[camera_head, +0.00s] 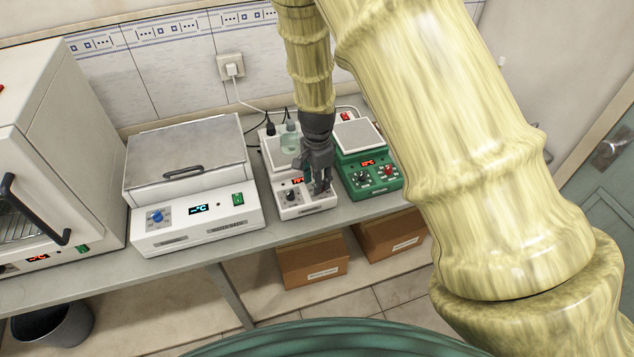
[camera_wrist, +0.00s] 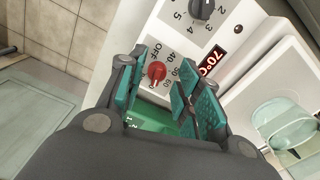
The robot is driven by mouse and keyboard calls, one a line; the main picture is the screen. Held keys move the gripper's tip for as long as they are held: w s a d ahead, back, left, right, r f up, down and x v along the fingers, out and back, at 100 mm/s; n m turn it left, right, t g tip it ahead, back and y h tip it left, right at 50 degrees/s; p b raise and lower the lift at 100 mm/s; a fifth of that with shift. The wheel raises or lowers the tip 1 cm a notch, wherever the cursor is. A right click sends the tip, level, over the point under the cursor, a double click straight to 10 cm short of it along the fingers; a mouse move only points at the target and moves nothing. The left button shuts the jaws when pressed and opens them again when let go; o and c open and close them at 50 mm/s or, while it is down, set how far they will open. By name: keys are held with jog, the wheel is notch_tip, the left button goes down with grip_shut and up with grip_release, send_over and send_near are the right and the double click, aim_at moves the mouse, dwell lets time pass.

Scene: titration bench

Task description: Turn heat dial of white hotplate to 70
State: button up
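The white hotplate (camera_head: 309,207) stands on the bench with a glass vessel of pale green liquid (camera_head: 290,140) on its top plate. In the wrist view its red heat dial (camera_wrist: 157,71) shows between my fingers, beside printed marks OFF, 40, 50 and 60. Its red display (camera_wrist: 212,60) reads 70°C. A black dial (camera_wrist: 201,8) with a numbered scale is farther along the panel. My gripper (camera_head: 320,188) points down at the right of the panel and hides the heat dial in the head view. Its teal-padded fingers are apart, with no visible contact on the dial.
A green hotplate (camera_head: 375,184) stands close on the right, with its own dials and display. A white water bath (camera_head: 195,225) is on the left, and an oven (camera_head: 70,150) beyond it. Cardboard boxes (camera_head: 312,262) are below the bench. A cable runs behind to a wall socket (camera_head: 231,67).

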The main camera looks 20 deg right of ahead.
notch_tip(320, 180, up, 10)
jog(key=shift+r, duration=0.15)
dwell(0.3)
dwell(0.4)
